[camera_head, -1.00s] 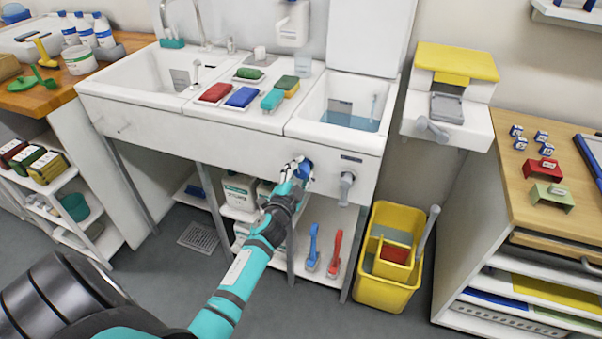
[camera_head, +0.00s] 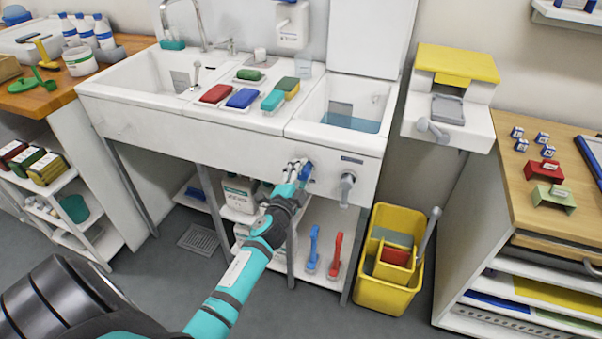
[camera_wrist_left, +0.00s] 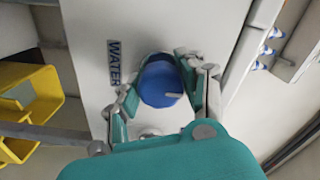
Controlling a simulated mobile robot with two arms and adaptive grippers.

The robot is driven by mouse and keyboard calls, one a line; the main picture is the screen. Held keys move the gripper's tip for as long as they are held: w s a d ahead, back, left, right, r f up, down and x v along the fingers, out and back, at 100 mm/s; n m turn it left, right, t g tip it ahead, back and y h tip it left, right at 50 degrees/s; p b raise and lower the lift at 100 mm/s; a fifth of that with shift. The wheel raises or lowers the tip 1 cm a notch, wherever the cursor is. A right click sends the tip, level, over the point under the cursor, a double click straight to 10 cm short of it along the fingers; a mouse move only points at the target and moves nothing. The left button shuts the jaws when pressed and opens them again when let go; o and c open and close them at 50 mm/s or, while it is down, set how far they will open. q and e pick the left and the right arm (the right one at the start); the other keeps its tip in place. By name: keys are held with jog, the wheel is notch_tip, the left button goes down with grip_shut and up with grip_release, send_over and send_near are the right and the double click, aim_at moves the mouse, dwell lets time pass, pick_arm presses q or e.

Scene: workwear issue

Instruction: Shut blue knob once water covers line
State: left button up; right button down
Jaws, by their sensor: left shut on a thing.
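The blue knob (camera_head: 305,173) is on the front panel of the sink unit, below the right-hand basin (camera_head: 388,112). My left gripper (camera_head: 298,170) is shut on this knob and partly hides it in the head view. In the left wrist view the blue knob (camera_wrist_left: 160,80) sits between the two fingers of my left gripper (camera_wrist_left: 160,88), next to a "WATER" label (camera_wrist_left: 115,63). Blue water (camera_head: 350,123) lies in the right-hand basin, with a grey plate (camera_head: 340,109) standing partly in it. A line is too small to make out. My right gripper is not in view.
A grey tap handle (camera_head: 347,187) is just right of the knob. A blue brush (camera_head: 312,250) and a red brush (camera_head: 336,255) are below. A yellow bucket (camera_head: 385,295) stands on the floor at right. Sponges lie on the sink's middle ledge.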

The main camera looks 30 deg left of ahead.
pick_arm(q)
jog(key=shift+f, duration=0.1)
jog(key=o, duration=1.2)
jog(key=shift+s, duration=0.1)
jog(key=v, duration=1.2)
